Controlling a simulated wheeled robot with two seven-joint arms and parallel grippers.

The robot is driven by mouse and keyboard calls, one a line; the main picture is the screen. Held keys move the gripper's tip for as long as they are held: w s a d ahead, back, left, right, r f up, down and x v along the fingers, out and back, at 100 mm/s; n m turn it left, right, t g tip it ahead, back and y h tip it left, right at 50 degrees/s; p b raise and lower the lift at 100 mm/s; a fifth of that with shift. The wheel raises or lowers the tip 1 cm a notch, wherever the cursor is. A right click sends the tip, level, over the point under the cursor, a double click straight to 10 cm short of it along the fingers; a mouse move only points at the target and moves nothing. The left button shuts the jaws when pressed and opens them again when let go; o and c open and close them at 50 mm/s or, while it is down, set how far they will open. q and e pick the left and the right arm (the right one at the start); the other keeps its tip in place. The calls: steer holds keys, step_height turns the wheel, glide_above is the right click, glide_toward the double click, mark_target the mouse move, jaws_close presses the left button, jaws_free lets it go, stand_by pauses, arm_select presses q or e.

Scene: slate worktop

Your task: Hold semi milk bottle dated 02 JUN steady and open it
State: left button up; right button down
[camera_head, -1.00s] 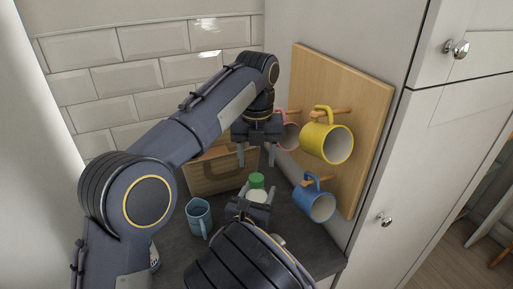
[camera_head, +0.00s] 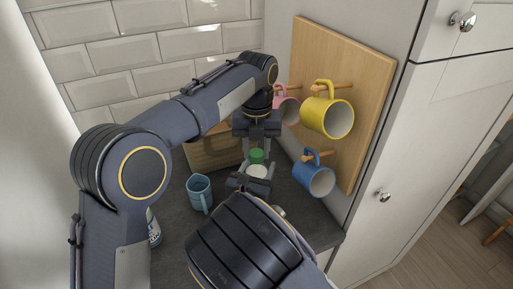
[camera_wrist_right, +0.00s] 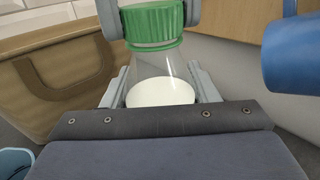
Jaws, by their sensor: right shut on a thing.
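The milk bottle (camera_head: 257,171) stands upright with a green cap (camera_head: 257,156); in the right wrist view its clear neck and white milk (camera_wrist_right: 160,92) show below the cap (camera_wrist_right: 152,24). No date is readable. My right gripper (camera_head: 258,175) is shut on the bottle below the cap, a finger on each side. My left gripper (camera_head: 257,153) points down from above, its fingers on either side of the cap; in the right wrist view its fingertips (camera_wrist_right: 153,14) flank the cap closely and look open.
A blue-grey mug (camera_head: 199,192) stands left on the worktop. Another bottle (camera_head: 153,228) is partly hidden by my left arm. A wooden box (camera_head: 208,155) is behind. Yellow (camera_head: 327,116), blue (camera_head: 318,180) and pink (camera_head: 289,108) mugs hang on a wooden board (camera_head: 372,75) at right.

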arm_select(q)
steer(key=shift+c, duration=1.2)
steer(key=n, duration=0.6)
steer(key=shift+n, duration=0.4)
steer(key=n, duration=0.4)
steer(key=shift+n, duration=0.4)
steer(key=n, duration=0.2)
steer(key=shift+n, duration=0.4)
steer(key=n, duration=0.5)
steer(key=shift+r, duration=0.1)
steer(key=n, duration=1)
steer(key=shift+n, duration=0.3)
steer(key=n, duration=1.7)
steer(key=shift+n, duration=0.4)
